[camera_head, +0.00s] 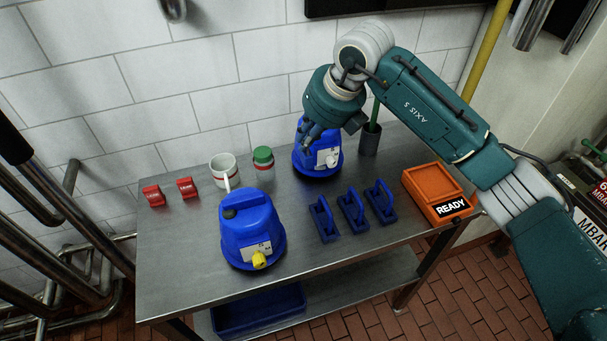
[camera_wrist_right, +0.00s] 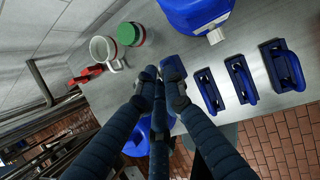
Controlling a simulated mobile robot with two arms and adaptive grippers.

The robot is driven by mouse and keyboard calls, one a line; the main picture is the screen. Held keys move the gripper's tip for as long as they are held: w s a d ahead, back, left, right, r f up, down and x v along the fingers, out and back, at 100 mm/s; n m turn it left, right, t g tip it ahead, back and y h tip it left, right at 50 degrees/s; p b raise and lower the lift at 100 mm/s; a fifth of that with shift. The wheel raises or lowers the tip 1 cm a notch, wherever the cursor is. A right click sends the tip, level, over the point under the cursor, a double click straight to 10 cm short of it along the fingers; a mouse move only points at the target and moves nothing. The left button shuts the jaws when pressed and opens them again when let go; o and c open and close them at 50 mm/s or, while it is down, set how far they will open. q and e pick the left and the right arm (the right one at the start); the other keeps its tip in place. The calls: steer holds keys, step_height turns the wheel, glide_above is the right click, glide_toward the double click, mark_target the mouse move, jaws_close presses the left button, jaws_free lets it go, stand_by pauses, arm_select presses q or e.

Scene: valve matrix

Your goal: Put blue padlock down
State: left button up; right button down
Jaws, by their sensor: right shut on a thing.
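My right gripper (camera_head: 312,138) is over the back of the metal table, in front of the rear blue container. In the right wrist view its fingers (camera_wrist_right: 160,85) are shut on a blue padlock (camera_wrist_right: 172,68); only part of it shows beyond the fingertips. In the head view the held padlock cannot be made out. Several other blue padlocks are in view: three lie in a row on the table, the left one (camera_head: 325,222), the middle one (camera_head: 353,215) and the right one (camera_head: 381,207). My left gripper is not in view.
A front blue container (camera_head: 245,222) with a yellow knob and a rear one (camera_head: 325,168) stand on the table. A mug (camera_head: 222,166), a green-lidded jar (camera_head: 263,156), red padlocks (camera_head: 187,187) and an orange READY box (camera_head: 432,190) are also there. The front left table area is clear.

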mark_target(305, 153)
step_height(305, 153, down, 5)
steer(key=shift+a+r+p, duration=0.1)
steer(key=shift+p, duration=0.5)
step_height(305, 153, down, 4)
steer(key=shift+w+a+f+p, duration=0.15)
steer(key=shift+f+p, duration=0.05)
steer(key=shift+p, duration=0.3)
step_height(305, 153, down, 4)
steer(key=shift+r+p, duration=0.25)
steer(key=shift+p, duration=0.25)
steer(key=shift+w+f, duration=0.1)
steer(key=shift+f, duration=0.3)
steer(key=c, duration=1.9)
jaws_free()
steer(key=shift+r, duration=0.1)
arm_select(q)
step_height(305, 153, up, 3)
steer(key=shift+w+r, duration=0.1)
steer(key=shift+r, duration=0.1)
arm_select(e)
steer(key=shift+o, duration=0.2)
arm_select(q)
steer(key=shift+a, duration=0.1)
